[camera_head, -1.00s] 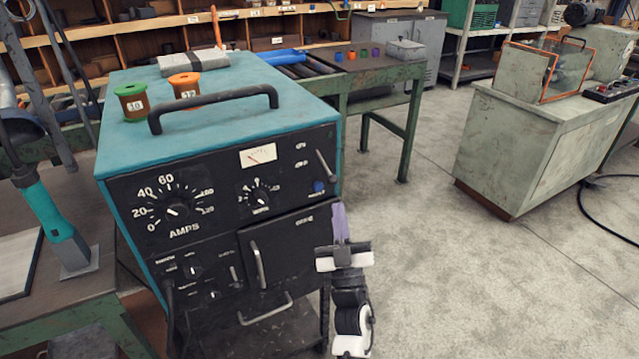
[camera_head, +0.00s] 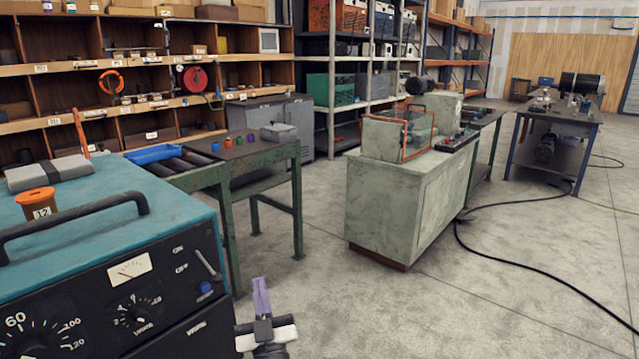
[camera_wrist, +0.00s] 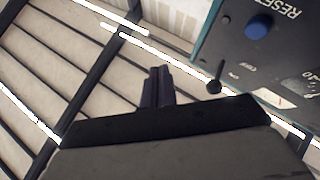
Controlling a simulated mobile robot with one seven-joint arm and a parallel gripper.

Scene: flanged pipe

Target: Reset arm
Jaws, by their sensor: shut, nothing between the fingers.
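My gripper (camera_head: 261,297) shows at the bottom of the head view, its purple-grey fingers pointing up and pressed together. It is empty. It stands in front of the right edge of the teal and black welding machine (camera_head: 165,241), and I cannot tell the exact gap between them. In the wrist view my gripper (camera_wrist: 158,86) shows its closed fingers in the middle. The machine's panel (camera_wrist: 235,60), with the blue reset knob (camera_wrist: 258,25) and a black lever, is at the upper right there, apart from the fingers.
A green roller table (camera_head: 228,160) stands behind the machine. A grey-green cabinet (camera_head: 400,200) with an orange-framed guard stands to the right. A black cable (camera_head: 500,262) lies on the floor. An orange spool (camera_head: 37,202) is on the machine.

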